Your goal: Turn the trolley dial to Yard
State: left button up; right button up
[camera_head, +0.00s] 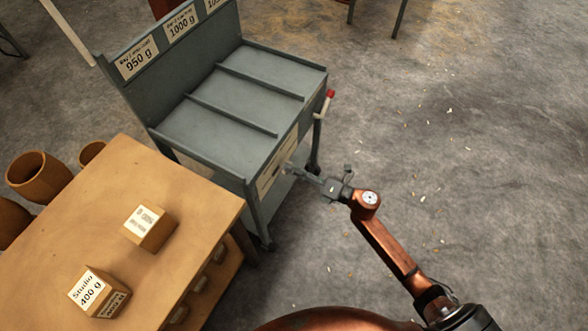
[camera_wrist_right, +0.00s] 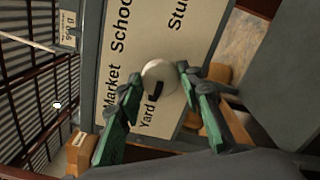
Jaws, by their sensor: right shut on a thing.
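The grey trolley (camera_head: 245,95) stands at the upper middle of the head view, with a pale label plate (camera_head: 268,178) on its near end. In the right wrist view the plate (camera_wrist_right: 190,60) reads Market, School, Studio (partly cut off) and Yard. The dial (camera_wrist_right: 159,74) is a round whitish knob on this plate. A black mark at its lower edge points towards the Yard label (camera_wrist_right: 149,112). My right gripper (camera_head: 292,169) is at the plate, its green-padded fingers shut on the dial from both sides. My left gripper is not in view.
A wooden table (camera_head: 115,190) with two labelled blocks, Studio 400 g (camera_head: 92,291) and another (camera_head: 149,229), stands left of the trolley. A red-tipped lever (camera_head: 328,97) sticks out at the trolley's right corner. Open floor (camera_head: 460,170) lies to the right.

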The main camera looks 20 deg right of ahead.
jog(key=o, duration=1.2)
jog(key=shift+c, duration=0.2)
jog(key=v, duration=1.2)
jog(key=shift+d+f, duration=0.1)
jog(key=shift+d, duration=0.05)
